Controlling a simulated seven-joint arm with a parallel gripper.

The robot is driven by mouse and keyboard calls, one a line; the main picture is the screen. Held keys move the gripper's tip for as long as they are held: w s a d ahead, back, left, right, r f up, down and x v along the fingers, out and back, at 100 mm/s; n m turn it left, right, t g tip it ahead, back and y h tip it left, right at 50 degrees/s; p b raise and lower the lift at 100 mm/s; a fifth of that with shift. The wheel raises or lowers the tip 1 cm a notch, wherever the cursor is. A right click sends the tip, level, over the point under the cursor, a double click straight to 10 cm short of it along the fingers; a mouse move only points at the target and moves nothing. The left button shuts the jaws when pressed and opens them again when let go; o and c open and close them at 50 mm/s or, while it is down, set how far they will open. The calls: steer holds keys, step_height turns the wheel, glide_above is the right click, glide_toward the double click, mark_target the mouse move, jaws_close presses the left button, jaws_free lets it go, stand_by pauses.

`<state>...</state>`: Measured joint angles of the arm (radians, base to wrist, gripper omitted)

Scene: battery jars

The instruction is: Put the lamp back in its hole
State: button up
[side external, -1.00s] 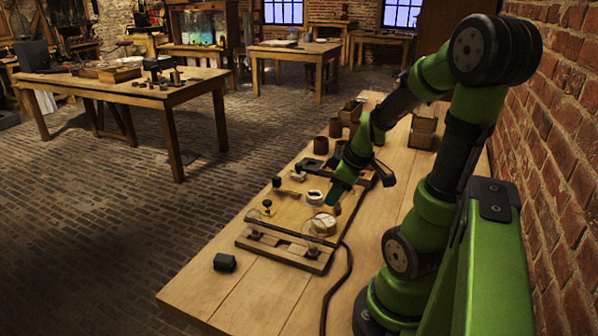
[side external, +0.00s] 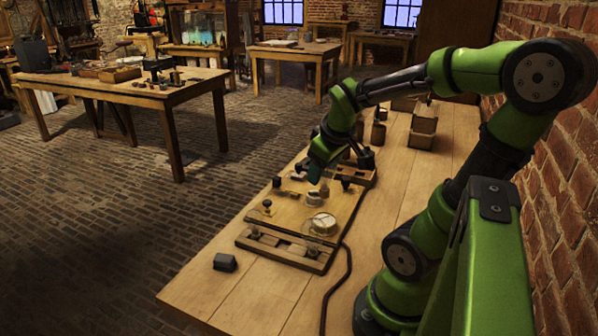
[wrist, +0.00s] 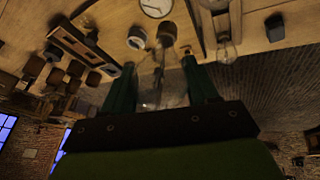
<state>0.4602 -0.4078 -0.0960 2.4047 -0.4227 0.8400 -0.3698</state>
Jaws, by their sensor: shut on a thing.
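My gripper (side external: 322,180) is over the wooden board (side external: 285,215), just above a white ring-shaped holder (side external: 314,198). In the wrist view my gripper (wrist: 158,62) has its two green fingers on either side of a lamp. The lamp's dark base (wrist: 167,34) points toward the board, and its glass (wrist: 154,90) is blurred between the fingers. In that view the white holder (wrist: 137,38) lies just left of the lamp's base. The lamp looks apart from it, but I cannot tell how high it is held. In the side view the lamp is mostly hidden.
A round white dial (side external: 324,223) sits on the board near its front. A wooden rack (side external: 285,250) runs along the front edge; another glass bulb (wrist: 227,50) shows in the wrist view. A dark block (side external: 225,262) lies at front left. Jars (side external: 379,133) and wooden boxes (side external: 423,132) stand behind.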

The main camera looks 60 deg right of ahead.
steer(key=w+a+m+g+h, duration=0.1)
steer(key=w+a+m+g, duration=0.2)
steer(key=w+a+m, duration=0.45)
steer(key=shift+m+g, duration=0.3)
steer(key=shift+m, duration=0.55)
steer(key=shift+w+d+f, duration=0.1)
steer(key=shift+d+f, duration=0.15)
steer(key=shift+f, duration=2.1)
steer(key=shift+s+d+f, duration=0.1)
steer(key=shift+d+f, duration=0.15)
steer(key=shift+f, duration=2.1)
steer(key=shift+w+d+f, duration=0.1)
steer(key=shift+d+f, duration=0.15)
steer(key=shift+f, duration=2.1)
steer(key=shift+f, duration=0.15)
steer(key=o, duration=0.9)
